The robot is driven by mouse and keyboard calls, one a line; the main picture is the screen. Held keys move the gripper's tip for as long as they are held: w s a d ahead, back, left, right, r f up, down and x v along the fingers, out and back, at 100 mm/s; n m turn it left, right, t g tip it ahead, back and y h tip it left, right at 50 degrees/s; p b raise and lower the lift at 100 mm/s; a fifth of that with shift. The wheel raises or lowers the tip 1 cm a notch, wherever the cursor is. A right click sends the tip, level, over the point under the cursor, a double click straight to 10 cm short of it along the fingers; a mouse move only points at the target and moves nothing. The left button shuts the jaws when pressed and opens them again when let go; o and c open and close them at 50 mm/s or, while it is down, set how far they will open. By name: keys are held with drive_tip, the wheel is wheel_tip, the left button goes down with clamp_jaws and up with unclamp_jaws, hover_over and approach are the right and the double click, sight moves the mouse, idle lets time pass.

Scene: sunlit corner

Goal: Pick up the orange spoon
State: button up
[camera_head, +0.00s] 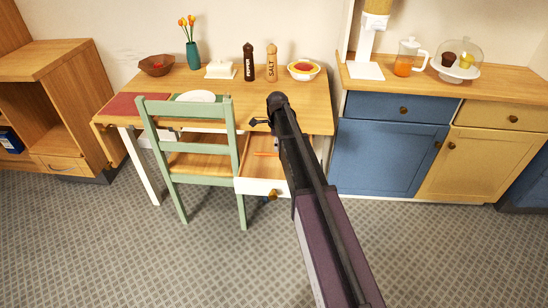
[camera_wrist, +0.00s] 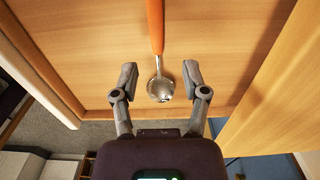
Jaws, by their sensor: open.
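The orange spoon has an orange handle (camera_wrist: 155,22) and a shiny metal bowl (camera_wrist: 160,88), and lies on the wooden floor of an open drawer. In the head view a bit of the orange spoon (camera_head: 266,154) shows inside the pulled-out drawer (camera_head: 258,187) under the table. My gripper (camera_wrist: 160,73) is open and empty, with one finger to each side of the spoon's bowl in the wrist view, apart from it. In the head view my gripper (camera_head: 258,122) is above the drawer, by the table's front edge. Its height above the spoon is hard to tell.
A green chair (camera_head: 190,142) stands just left of the drawer. The wooden table (camera_head: 215,100) holds a salt mill (camera_head: 271,64), a pepper mill (camera_head: 249,62), bowls and a vase. Blue cabinets (camera_head: 385,155) stand to the right. Drawer walls (camera_wrist: 262,100) surround the spoon.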

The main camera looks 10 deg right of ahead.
sight(277, 154)
drive_tip(key=shift+f+b, duration=1.65)
drive_tip(key=shift+f, duration=0.3)
clamp_jaws()
